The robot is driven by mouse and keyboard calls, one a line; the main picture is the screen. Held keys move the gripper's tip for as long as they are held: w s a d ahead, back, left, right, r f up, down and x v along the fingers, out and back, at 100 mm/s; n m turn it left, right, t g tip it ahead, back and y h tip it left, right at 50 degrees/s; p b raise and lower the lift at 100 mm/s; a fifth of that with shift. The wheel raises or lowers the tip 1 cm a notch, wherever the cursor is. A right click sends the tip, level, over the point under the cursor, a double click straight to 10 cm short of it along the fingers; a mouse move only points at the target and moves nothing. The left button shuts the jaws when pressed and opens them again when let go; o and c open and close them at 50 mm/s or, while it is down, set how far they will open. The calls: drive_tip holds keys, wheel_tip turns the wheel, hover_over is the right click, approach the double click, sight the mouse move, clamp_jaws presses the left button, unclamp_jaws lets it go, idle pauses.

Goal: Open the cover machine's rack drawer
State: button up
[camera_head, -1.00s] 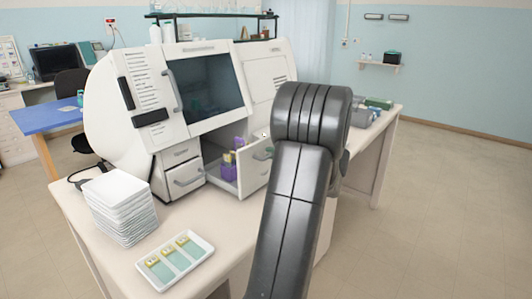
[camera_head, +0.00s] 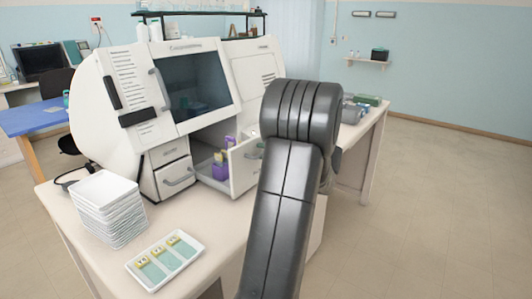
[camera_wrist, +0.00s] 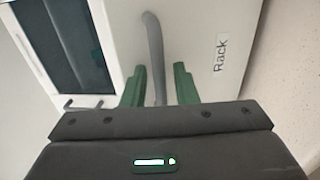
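The cover machine (camera_head: 205,45) is a large white cabinet with a dark window, standing on the bench. Its rack drawer (camera_head: 245,168), low on the right, is pulled out and shows purple and yellow items (camera_head: 221,168) inside. In the wrist view the white drawer front (camera_wrist: 190,30) carries the label "Rack" (camera_wrist: 220,53) and a grey bar handle (camera_wrist: 155,50). My gripper (camera_wrist: 159,88) has its two green fingers on either side of the handle, with small gaps beside it. In the head view my arm hides the gripper and part of the drawer front.
A stack of white trays (camera_head: 108,205) and a tray of slides (camera_head: 165,260) lie on the bench (camera_head: 210,225) at the front left. A closed drawer (camera_head: 176,175) is left of the open one. Boxes (camera_head: 355,108) lie behind my arm. The floor at right is clear.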

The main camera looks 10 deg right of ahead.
drive_tip(key=b+v, duration=0.1)
drive_tip(key=v, duration=1.2)
drive_tip(key=shift+s+d, duration=0.25)
drive_tip(key=shift+s, duration=0.05)
drive_tip(key=p+x, duration=0.1)
drive_tip(key=x, duration=1.3)
drive_tip(key=shift+r, duration=0.1)
